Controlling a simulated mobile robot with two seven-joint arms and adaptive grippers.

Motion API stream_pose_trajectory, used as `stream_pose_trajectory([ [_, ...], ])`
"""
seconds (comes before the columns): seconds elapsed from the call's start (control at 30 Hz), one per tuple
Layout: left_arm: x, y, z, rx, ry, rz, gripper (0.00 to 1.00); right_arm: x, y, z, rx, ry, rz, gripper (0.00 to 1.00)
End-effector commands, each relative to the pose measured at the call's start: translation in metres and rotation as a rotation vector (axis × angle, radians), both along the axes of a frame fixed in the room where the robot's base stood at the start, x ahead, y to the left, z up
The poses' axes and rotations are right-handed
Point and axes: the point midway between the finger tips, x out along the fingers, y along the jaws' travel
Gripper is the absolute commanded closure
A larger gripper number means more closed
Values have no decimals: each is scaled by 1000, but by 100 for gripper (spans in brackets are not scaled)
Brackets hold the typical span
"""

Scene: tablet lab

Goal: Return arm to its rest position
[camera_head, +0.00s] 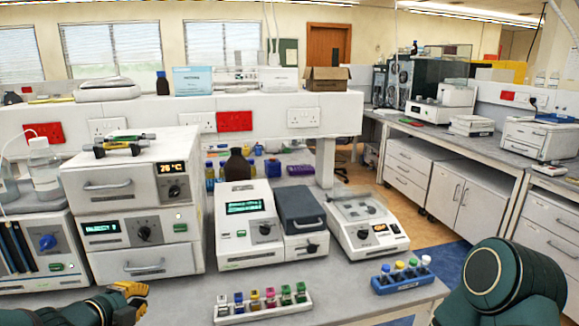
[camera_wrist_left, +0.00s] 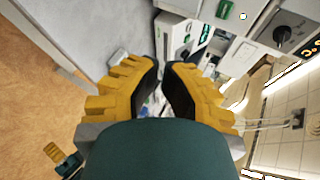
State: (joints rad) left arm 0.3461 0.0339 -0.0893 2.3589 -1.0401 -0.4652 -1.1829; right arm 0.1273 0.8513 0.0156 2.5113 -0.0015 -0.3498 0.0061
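My left gripper (camera_head: 130,289) shows at the lower left of the head view, low in front of the bench and the white drawer units. In the left wrist view its two yellow ribbed fingers with black pads (camera_wrist_left: 161,66) stand slightly apart at the tips. It is open, with nothing held that I can see. My right arm (camera_head: 500,285) is bent at the lower right of the head view, and its gripper is outside that view. A small yellow ribbed part beside dark teal, seemingly my right gripper (camera_wrist_left: 57,154), shows in the wrist view's lower left corner, too small to read.
A white rack of coloured vials (camera_head: 262,305) and a blue rack (camera_head: 402,280) stand near the bench's front edge. White instruments (camera_head: 250,225) and a drawer unit (camera_head: 135,210) stand behind. Floor shows free at the wrist view's left (camera_wrist_left: 40,95).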

Motion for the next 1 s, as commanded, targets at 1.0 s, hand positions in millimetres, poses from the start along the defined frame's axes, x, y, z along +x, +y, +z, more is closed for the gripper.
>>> stream_pose_trajectory([
  [1.0, -158, -212, -306, -1159, 1149, 1454, 100, 0, 0, 0, 0, 0, 0, 100],
])
